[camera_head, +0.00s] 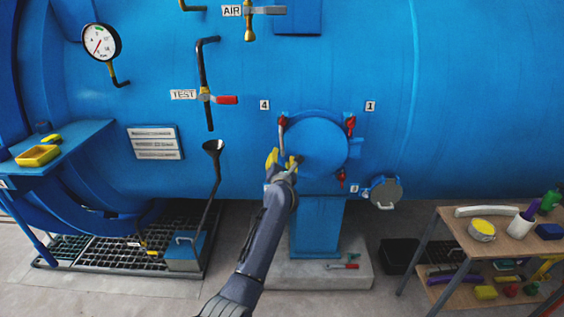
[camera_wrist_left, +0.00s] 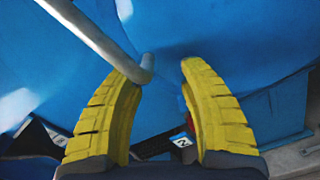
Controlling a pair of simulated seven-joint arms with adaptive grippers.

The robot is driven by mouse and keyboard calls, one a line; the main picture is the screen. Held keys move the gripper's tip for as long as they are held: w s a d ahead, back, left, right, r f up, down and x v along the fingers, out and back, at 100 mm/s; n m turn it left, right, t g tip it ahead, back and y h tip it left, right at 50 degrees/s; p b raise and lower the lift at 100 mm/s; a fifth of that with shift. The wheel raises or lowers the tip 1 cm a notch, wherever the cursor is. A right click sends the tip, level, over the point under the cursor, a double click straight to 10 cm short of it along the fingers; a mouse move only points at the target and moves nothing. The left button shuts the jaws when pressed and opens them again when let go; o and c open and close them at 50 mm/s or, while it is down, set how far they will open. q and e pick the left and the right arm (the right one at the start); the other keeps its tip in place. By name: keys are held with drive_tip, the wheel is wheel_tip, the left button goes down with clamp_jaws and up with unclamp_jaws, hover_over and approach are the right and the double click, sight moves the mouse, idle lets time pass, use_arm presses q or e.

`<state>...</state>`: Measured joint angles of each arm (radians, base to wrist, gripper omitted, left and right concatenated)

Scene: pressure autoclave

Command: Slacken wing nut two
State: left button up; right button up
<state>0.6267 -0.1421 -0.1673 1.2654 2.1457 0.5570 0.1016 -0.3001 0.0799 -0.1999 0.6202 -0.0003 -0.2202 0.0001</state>
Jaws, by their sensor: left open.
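Wing nut two (camera_head: 341,178) is the red nut at the lower right of the round blue hatch door (camera_head: 320,145). In the left wrist view, a sliver of red (camera_wrist_left: 188,122) shows beside label 2 (camera_wrist_left: 182,142), partly hidden by the right finger. My left gripper (camera_head: 282,158) is open, its yellow fingers in front of the door's left part, apart from wing nut two. In its wrist view, the open gripper (camera_wrist_left: 165,75) has a grey bar's end near its left fingertip; I cannot tell whether they touch. My right gripper is not in view.
Red nuts show near label 1 (camera_head: 370,106) and label 4 (camera_head: 265,105); the door's lower left is hidden by my arm. A round grey cover (camera_head: 384,192) is right of the hatch. A wooden bench (camera_head: 457,226) with items stands at the right.

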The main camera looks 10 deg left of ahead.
use_arm(q)
drive_tip(key=s+f+m, duration=0.3)
drive_tip(key=s+f, duration=0.5)
drive_tip(key=f, duration=0.3)
drive_tip(key=s+d+r+m, duration=0.2)
drive_tip(key=s+m, duration=0.6)
drive_tip(key=m, duration=0.1)
drive_tip(key=w, duration=0.5)
drive_tip(key=w+a, duration=0.1)
drive_tip(key=w, duration=0.5)
drive_tip(key=w+a, duration=0.1)
drive_tip(key=w, duration=0.4)
drive_tip(key=shift+w+f, duration=0.15)
drive_tip(key=shift+f, duration=0.15)
clamp_jaws()
